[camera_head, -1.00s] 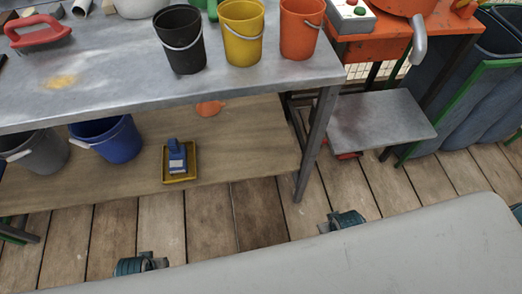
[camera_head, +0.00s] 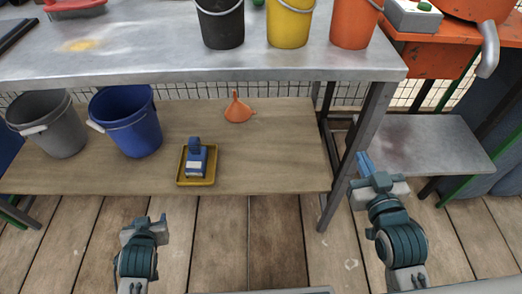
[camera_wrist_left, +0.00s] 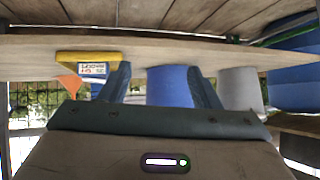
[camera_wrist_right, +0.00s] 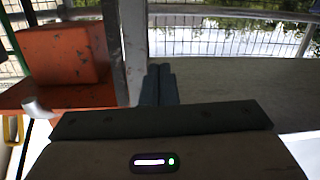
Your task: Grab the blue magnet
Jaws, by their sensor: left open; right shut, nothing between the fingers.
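The blue magnet (camera_head: 197,158), a small blue block with a handle and a white label, sits in a shallow yellow tray (camera_head: 208,181) on the lower wooden shelf. In the left wrist view, which looks upside down, the magnet's white label (camera_wrist_left: 92,70) shows by the yellow tray (camera_wrist_left: 88,56), beside one finger. My left gripper (camera_head: 144,224) is open and empty, in front of the shelf, left of and nearer than the tray. My right gripper (camera_head: 364,163) is shut and empty, by the table leg at the right; its closed fingers show in the right wrist view (camera_wrist_right: 158,84).
A blue bucket (camera_head: 126,122) and a grey bucket (camera_head: 48,125) stand left of the tray. An orange funnel (camera_head: 238,108) lies behind it. The metal tabletop (camera_head: 160,60) overhangs the shelf. A table leg (camera_head: 355,150) stands near my right gripper. The shelf right of the tray is clear.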

